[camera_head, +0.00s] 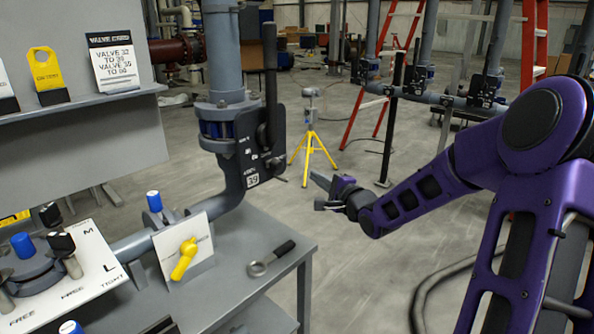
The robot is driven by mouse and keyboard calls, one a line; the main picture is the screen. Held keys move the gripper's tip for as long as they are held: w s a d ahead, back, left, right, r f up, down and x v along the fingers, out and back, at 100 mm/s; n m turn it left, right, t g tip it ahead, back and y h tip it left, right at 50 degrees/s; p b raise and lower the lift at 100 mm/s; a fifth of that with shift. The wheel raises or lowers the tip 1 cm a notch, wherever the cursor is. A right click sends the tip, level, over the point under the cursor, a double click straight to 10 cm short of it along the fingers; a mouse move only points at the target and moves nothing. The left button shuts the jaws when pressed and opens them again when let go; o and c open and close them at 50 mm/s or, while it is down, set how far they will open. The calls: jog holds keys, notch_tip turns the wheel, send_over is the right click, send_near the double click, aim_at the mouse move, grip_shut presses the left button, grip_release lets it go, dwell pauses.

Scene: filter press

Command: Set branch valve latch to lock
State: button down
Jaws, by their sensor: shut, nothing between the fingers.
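A grey vertical pipe carries a valve with a tall black lever (270,85) standing upright. Below the lever is a dark latch plate (262,145) with small white markings and a tag reading 39 (253,181). A yellow handle (184,259) sits on a white plate (178,250) by the lower branch pipe (135,244), slanting down to the left. I cannot tell for certain which of these is the branch valve latch, and the small markings are unreadable. My gripper (321,191) is shut and empty, right of the valve and apart from it, over open floor.
A grey bench (240,240) holds a black-handled tool (271,258) near its right edge. A white board (90,265) with several knobs stands at left. A yellow tripod (309,150) and red ladder (362,110) stand behind.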

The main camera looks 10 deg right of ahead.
aim_at(278, 170)
jog(key=w+a, duration=0.6)
jog(key=w, duration=0.1)
jog(key=shift+b, duration=0.4)
jog(key=shift+s+a, duration=0.5)
jog(key=shift+a, duration=0.25)
jog(key=shift+s+a, duration=0.5)
jog(key=shift+a, duration=0.2)
